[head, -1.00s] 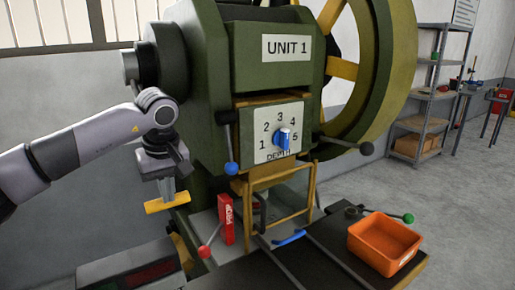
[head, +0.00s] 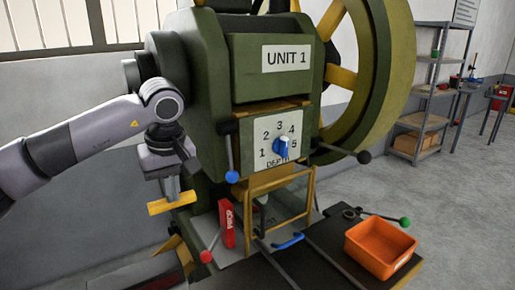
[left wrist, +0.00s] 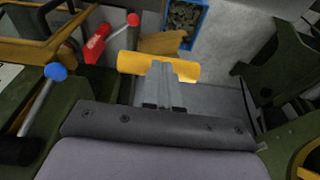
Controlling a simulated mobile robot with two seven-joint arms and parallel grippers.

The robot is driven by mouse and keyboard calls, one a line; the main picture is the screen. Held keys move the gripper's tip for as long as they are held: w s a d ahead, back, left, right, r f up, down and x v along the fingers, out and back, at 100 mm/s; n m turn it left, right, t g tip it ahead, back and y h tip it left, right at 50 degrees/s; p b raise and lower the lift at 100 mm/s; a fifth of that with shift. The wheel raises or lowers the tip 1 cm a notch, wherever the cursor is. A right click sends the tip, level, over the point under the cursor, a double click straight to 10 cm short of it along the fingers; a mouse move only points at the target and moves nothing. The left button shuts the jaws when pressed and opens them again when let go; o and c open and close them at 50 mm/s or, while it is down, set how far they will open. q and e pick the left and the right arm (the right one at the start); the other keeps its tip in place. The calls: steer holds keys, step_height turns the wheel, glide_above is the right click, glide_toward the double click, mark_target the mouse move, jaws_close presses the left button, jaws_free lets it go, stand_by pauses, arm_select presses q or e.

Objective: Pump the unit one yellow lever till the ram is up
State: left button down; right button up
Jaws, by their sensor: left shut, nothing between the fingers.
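The green press marked UNIT 1 (head: 215,90) stands in the middle of the head view. A yellow bar (head: 172,206), seemingly the lever's grip, lies across the tips of my left gripper (head: 172,193). In the left wrist view the same yellow bar (left wrist: 130,63) crosses just at the ends of the shut fingers (left wrist: 166,84). I cannot tell whether they touch it. A lower yellow part (head: 168,244) shows beneath, beside the press. The ram cannot be made out behind the yellow-framed guard (head: 312,190). My right gripper is out of view.
A red block (head: 227,224), a red-knobbed lever (head: 206,256) and a blue-knobbed lever (head: 232,176) are right of my left gripper. An orange bin (head: 380,250) stands on the dark bench. In the left wrist view, a blue crate (left wrist: 186,22) lies beyond the bar.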

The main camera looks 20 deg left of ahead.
arm_select(q)
step_height(320, 180, up, 7)
steer(key=s+d, duration=0.1)
steer(key=shift+s+d, duration=0.25)
steer(key=shift+d, duration=0.1)
stand_by(0.6)
step_height(320, 180, up, 7)
stand_by(0.5)
